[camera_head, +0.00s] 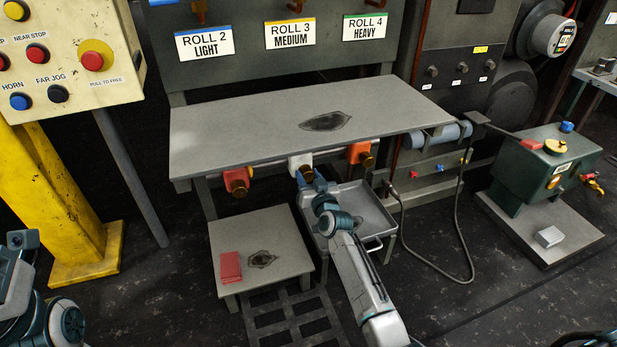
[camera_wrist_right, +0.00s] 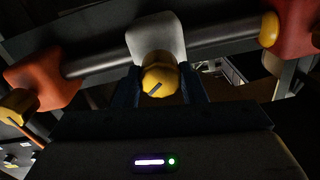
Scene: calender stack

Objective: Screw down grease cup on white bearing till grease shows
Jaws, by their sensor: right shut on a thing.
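The white bearing (camera_head: 300,161) hangs under the front edge of the grey table, between a red bearing (camera_head: 237,181) and an orange bearing (camera_head: 361,153). In the right wrist view, the white bearing (camera_wrist_right: 156,38) sits around a metal shaft. Its brass grease cup (camera_wrist_right: 160,76) faces the camera, with a dark mark on its face. My right gripper (camera_wrist_right: 160,88) is shut on this cup, with one blue finger on each side. In the head view, my right gripper (camera_head: 312,182) hides the cup. Only part of my left arm shows at the lower left; its fingers are out of frame.
A grey tray (camera_head: 375,210) stands below the bearings, close to my right arm. A low stand (camera_head: 285,240) with a red block (camera_head: 230,267) is to its left. A green pump box (camera_head: 545,165) with a hose stands at the right. A yellow post (camera_head: 60,190) rises at the left.

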